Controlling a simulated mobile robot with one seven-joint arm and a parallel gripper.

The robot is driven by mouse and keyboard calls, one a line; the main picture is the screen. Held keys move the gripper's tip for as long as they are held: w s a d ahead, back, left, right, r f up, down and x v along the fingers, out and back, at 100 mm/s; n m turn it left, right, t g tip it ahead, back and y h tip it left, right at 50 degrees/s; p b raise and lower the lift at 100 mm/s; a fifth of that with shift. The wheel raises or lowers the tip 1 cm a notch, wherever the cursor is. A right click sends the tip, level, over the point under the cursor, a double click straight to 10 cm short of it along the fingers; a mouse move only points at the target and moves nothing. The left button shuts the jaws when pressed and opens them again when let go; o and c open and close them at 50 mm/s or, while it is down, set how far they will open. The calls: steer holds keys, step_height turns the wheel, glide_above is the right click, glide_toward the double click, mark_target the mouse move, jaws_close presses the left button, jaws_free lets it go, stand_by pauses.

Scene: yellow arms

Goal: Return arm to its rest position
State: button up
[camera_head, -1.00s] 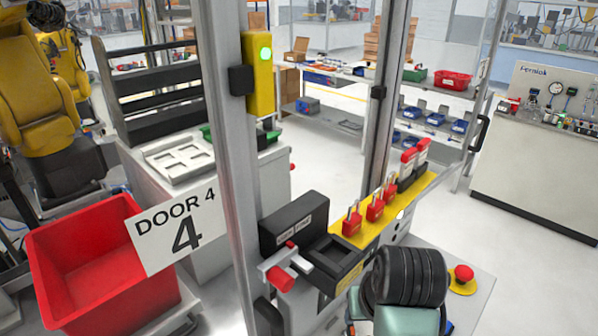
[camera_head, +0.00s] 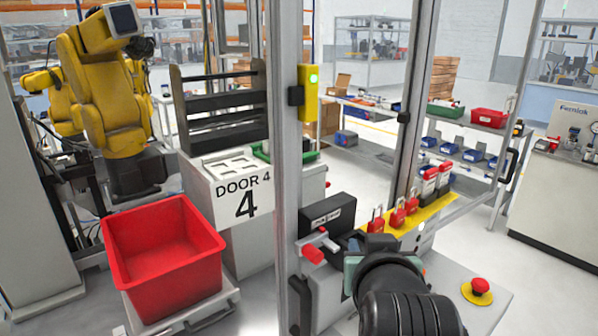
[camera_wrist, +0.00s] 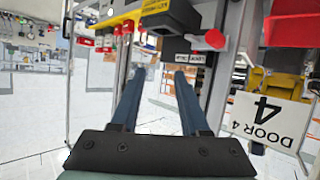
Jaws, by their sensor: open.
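My arm (camera_head: 408,300), dark with teal parts, comes up from the bottom of the head view, right of centre. Its end lies in front of the grey console (camera_head: 445,262) beside the door post. The fingers are not clear there. In the wrist view my gripper (camera_wrist: 160,73) shows two dark blue fingers spread apart with nothing between them. That view is upside down; beyond the fingertips are the black latch box (camera_wrist: 172,15) and a red knob (camera_wrist: 208,39). I cannot tell the exact gap to the latch box.
A metal door post (camera_head: 288,150) stands left of my arm. Red padlocks (camera_head: 397,217) line a yellow strip. A red emergency button (camera_head: 480,286) sits on the console's right. A red bin (camera_head: 165,255) and a yellow robot arm (camera_head: 110,90) are at left. Floor at right is open.

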steer(key=s+a+r+t, duration=0.3)
steer(key=r+t, duration=0.1)
steer(key=r, duration=0.5)
steer(key=s+a+r+t, duration=0.2)
steer(key=a+r+t, duration=0.2)
steer(key=r, duration=0.6)
steer(key=s+a+r+t+y, duration=0.1)
steer(key=s+a+r+t, duration=0.2)
steer(key=s+r+t, duration=0.3)
steer(key=s+r, duration=0.5)
steer(key=r, duration=0.1)
steer(key=shift+a+n+y, duration=0.15)
steer(key=shift+n+y, duration=0.25)
steer(key=shift+f, duration=0.1)
steer(key=shift+s, duration=0.1)
